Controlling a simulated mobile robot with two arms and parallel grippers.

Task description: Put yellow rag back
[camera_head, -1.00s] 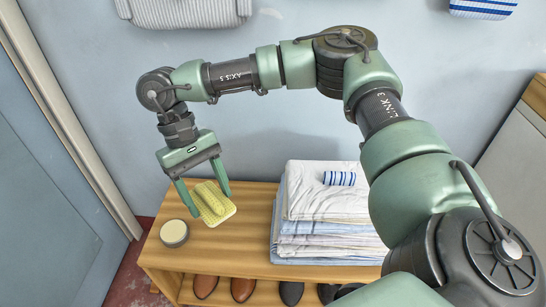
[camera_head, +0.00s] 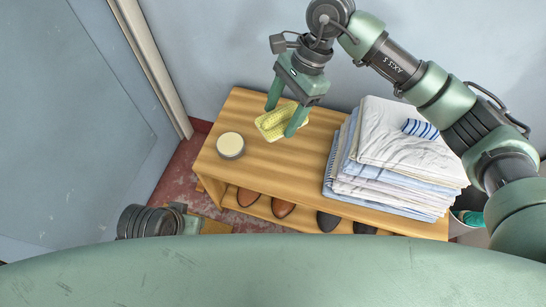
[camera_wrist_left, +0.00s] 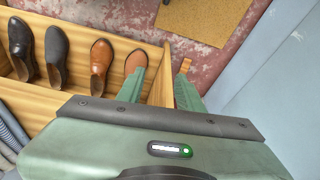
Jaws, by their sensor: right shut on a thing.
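The yellow rag (camera_head: 273,121) is in my right gripper (camera_head: 280,121) in the head view. That gripper points down with its fingers on both sides of the rag. The rag is over the left part of the wooden bench (camera_head: 290,160), behind and right of a round tin with a cream top (camera_head: 231,145). I cannot tell if the rag touches the bench top. My left gripper (camera_wrist_left: 158,90) shows in the left wrist view, fingers apart and nothing between them, near the bench's lower shelf.
Folded sheets (camera_head: 395,150) with a blue-striped cloth (camera_head: 420,129) on top fill the bench's right part. Brown shoes (camera_head: 283,207) and dark shoes (camera_head: 328,221) stand on the lower shelf. A wall is close behind; a grey-blue door surface (camera_head: 70,120) is at left.

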